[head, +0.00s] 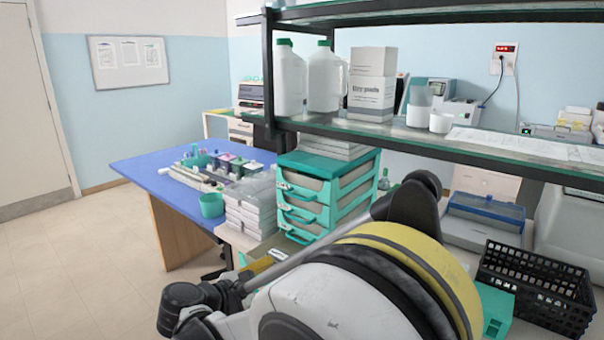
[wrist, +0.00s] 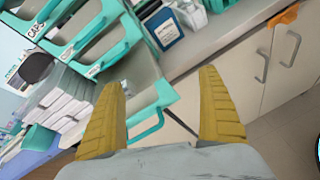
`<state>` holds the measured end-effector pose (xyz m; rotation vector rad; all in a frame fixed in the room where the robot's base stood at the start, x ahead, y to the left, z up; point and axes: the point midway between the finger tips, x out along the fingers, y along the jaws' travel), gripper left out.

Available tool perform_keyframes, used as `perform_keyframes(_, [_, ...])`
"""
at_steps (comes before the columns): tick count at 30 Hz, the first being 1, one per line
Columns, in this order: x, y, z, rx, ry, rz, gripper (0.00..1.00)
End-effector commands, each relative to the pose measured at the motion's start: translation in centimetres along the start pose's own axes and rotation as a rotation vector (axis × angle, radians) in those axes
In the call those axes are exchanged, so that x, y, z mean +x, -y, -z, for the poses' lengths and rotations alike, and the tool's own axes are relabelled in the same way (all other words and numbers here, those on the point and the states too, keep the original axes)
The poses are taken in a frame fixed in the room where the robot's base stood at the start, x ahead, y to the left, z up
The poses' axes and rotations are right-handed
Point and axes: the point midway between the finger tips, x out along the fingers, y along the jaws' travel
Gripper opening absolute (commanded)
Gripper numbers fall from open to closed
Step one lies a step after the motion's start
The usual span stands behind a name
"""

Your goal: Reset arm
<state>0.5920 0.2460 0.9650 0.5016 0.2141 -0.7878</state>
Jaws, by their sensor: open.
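My gripper shows in the wrist view (wrist: 165,115) with its two yellow ribbed fingers wide apart and nothing between them. Behind the fingers are a teal-framed drawer unit (wrist: 90,30), the bench front and the floor. In the head view my arm fills the lower middle and reaches to the lower left; its yellow fingertips (head: 262,264) show only partly beside the stacked boxes. The drawer unit (head: 325,195) stands just behind the arm in that view. I cannot tell from the head view how far the fingers are from the drawers.
A stack of white boxes (head: 250,210) stands left of the drawers. A blue table (head: 140,172) holds staining jars and a teal cup (head: 211,205). A glass shelf (head: 400,132) with bottles hangs above. A black basket (head: 535,285) sits right. The floor (head: 80,270) at left is clear.

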Motion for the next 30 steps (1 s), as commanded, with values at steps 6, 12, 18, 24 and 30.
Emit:
perform_keyframes(6, [4.4,7.3,-8.2,0.413,-0.223,0.166,0.88])
perform_keyframes(12, [4.8,15.5,-12.8,0.861,-0.382,0.343,0.88])
perform_keyframes(18, [2.7,23.2,-14.8,1.362,-0.491,0.534,0.88])
perform_keyframes(24, [0.1,28.5,-14.8,1.833,-0.550,0.700,0.88])
perform_keyframes(30, [-1.2,30.5,-14.4,2.092,-0.573,0.788,0.88])
